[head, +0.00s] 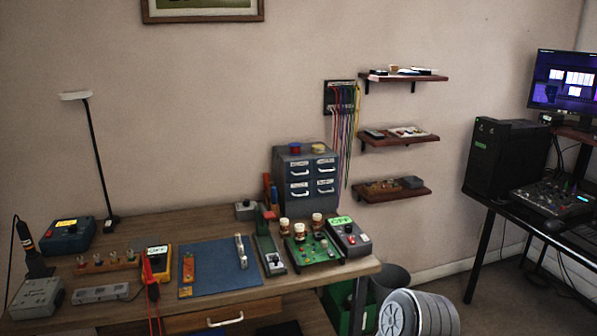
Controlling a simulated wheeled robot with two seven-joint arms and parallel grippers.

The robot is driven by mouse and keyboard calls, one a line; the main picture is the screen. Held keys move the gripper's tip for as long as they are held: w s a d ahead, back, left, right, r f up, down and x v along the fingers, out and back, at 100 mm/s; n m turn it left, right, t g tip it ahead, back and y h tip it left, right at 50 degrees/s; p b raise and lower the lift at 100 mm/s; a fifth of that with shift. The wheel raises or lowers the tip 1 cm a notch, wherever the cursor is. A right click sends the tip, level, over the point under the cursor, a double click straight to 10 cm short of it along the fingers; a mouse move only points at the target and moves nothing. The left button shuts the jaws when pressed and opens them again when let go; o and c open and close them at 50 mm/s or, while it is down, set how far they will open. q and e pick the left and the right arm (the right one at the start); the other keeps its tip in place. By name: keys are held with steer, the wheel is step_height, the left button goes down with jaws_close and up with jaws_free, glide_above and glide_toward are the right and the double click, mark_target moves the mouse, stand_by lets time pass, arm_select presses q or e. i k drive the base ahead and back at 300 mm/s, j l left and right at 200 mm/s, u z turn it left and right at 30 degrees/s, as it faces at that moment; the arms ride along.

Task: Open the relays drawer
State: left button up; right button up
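A small grey drawer cabinet (280,184) stands at the back right of the workbench, against the wall. Its front has several dark drawers in two columns, each with a light handle and a label. The labels are too small to read, so I cannot tell which one is the relays drawer. All these drawers look shut. Under the bench top is a wooden drawer (190,323) with a white handle, partly cut off by the lower frame edge. Neither of my grippers shows in the head view.
A circuit board (312,250) with jars and a grey OFF box (349,238) stand in front of the cabinet. A blue mat (215,268) lies mid-bench, with a yellow meter (157,258) to its left. Coloured cables (346,120) hang behind. A dark bin (391,280) stands right of the bench.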

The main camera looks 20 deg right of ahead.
mark_target(296, 169)
steer(key=l+z, duration=0.1)
steer(key=z, duration=1.15)
steer(key=i+l, duration=0.7)
